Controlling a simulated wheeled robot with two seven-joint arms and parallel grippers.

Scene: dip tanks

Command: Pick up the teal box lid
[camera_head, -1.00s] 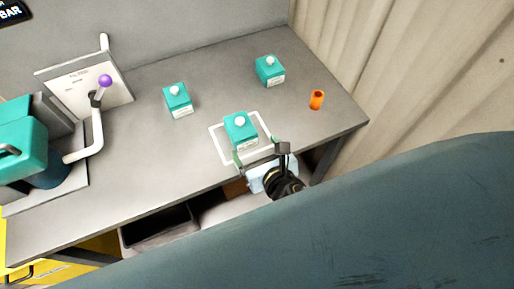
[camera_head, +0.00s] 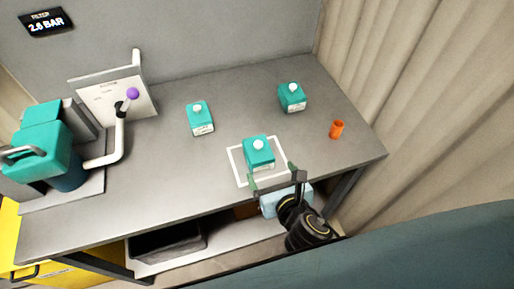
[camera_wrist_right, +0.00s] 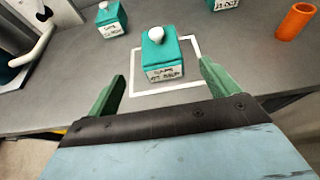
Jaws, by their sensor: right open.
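Three teal boxes with white round knobs on their lids stand upright on the grey table. The nearest teal box (camera_head: 258,153) stands inside a white square outline (camera_head: 238,171), and its teal lid with a white knob (camera_head: 258,145) is on top. In the right wrist view this box (camera_wrist_right: 163,58) is ahead, between and beyond the fingers, with a label on its front. My right gripper (camera_head: 272,183) is open and empty at the table's front edge, just short of the box; its green fingers (camera_wrist_right: 160,85) show spread apart in the wrist view. My left gripper is not in view.
Another teal box (camera_head: 200,118) stands left and a further one (camera_head: 291,97) back right. An orange cylinder (camera_head: 337,129) stands at right. A teal machine with a purple-knobbed lever (camera_head: 132,94) is at left. A dark bin (camera_head: 167,243) sits beneath the table.

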